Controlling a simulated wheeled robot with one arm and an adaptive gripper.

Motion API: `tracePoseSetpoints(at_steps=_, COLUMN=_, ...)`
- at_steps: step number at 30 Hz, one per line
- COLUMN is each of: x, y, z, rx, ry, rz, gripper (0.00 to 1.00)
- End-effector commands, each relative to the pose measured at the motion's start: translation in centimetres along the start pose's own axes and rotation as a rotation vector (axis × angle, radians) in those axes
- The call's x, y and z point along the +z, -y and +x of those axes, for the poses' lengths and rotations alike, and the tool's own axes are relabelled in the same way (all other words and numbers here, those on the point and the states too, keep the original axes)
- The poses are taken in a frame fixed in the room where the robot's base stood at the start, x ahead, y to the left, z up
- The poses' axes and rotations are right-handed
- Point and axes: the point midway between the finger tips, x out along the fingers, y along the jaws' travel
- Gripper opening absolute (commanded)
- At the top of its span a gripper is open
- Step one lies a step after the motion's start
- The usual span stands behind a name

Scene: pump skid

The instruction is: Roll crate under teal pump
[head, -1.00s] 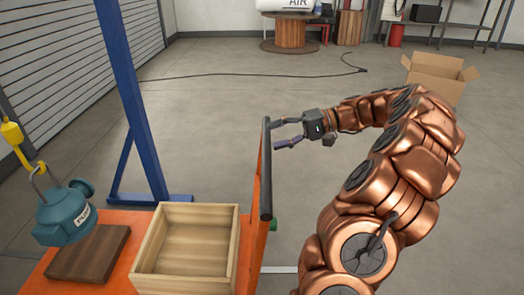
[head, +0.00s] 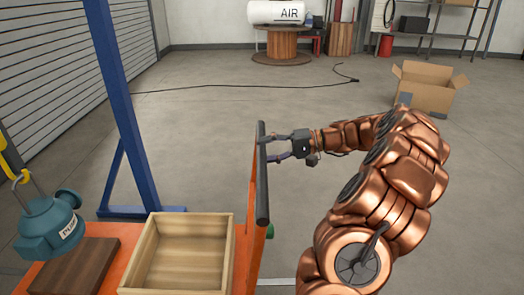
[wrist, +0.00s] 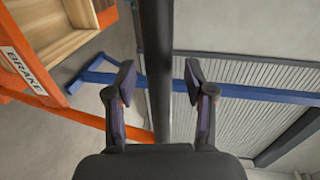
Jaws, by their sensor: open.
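The teal pump (head: 48,226) hangs from a yellow hook at the left of the head view, above a dark wooden block. The open wooden crate (head: 180,252) sits on the orange cart (head: 114,268), to the right of the block, and looks empty. The cart's dark handle bar (head: 262,180) stands at its right end. My gripper (head: 268,147) is open at this bar. In the wrist view the dark bar (wrist: 158,70) runs between the two spread fingers, with a gap on each side. The crate's corner (wrist: 50,35) shows at the upper left there.
A blue gantry post (head: 125,110) with a floor foot stands behind the cart. A cardboard box (head: 424,90) stands at the back right. A black cable (head: 240,87) lies across the floor. The floor behind the cart is mostly clear.

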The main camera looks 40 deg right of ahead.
Motion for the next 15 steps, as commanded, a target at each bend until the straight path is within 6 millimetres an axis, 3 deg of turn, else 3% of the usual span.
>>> tracePoseSetpoints(at_steps=4, x=0.00, y=-0.07, z=1.32, rx=0.002, ry=-0.001, rz=0.001, gripper=0.54)
tracePoseSetpoints(at_steps=12, x=-0.01, y=-0.09, z=1.56, rx=0.001, ry=-0.001, rz=0.001, gripper=0.54)
tracePoseSetpoints(at_steps=15, x=-0.01, y=-0.09, z=1.56, rx=0.001, ry=0.000, rz=0.001, gripper=0.43)
